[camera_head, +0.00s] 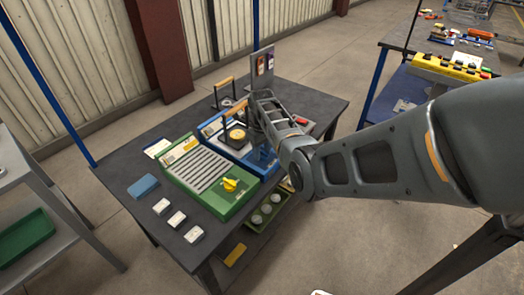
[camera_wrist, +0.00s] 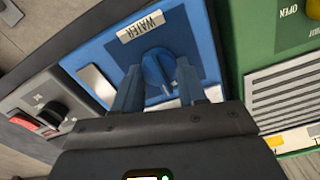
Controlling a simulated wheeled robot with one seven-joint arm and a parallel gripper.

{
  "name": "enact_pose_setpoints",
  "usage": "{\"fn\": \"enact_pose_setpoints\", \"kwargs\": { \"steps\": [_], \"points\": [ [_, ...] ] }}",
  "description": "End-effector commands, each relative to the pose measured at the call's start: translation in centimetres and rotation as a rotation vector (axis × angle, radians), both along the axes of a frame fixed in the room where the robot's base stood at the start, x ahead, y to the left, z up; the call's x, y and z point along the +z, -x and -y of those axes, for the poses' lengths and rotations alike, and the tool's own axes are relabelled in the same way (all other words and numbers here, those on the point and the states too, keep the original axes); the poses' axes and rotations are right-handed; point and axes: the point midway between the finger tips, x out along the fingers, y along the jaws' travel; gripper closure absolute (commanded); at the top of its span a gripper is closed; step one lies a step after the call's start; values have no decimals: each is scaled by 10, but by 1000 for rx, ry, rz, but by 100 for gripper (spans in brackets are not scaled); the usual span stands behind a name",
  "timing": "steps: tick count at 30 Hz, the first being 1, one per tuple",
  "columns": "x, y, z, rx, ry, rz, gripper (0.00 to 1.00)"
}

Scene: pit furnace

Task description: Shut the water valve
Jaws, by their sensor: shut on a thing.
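The water valve is a blue knob (camera_wrist: 157,62) on a blue panel (camera_wrist: 110,52) under a white plate reading WATER (camera_wrist: 143,25) in the wrist view. My gripper (camera_wrist: 159,80) has one finger on each side of the knob and is shut on it. The knob's lower part is partly hidden by my fingers and gripper body. In the head view the blue panel (camera_head: 246,161) stands on the dark table, with my arm reaching over it from the right. My gripper hides part of the panel there.
A green panel (camera_head: 205,168) with a yellow handle (camera_head: 230,184) stands beside the blue one. A grey panel with a black knob (camera_wrist: 52,112) and a red switch (camera_wrist: 28,122) adjoins its other side. White blocks (camera_head: 177,219) lie at the front of the dark table (camera_head: 125,180).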

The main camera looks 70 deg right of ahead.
Motion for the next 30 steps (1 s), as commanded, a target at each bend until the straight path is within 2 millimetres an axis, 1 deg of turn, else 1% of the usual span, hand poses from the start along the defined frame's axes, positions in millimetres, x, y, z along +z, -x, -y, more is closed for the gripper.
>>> {"fn": "enact_pose_setpoints", "kwargs": {
  "steps": [14,15,22,30],
  "points": [
    [0,-1,0,12,2,1,89],
    [0,-1,0,12,2,2,55],
    [0,0,0,11,1,0,33],
    [2,0,0,11,1,0,33]
  ]
}}
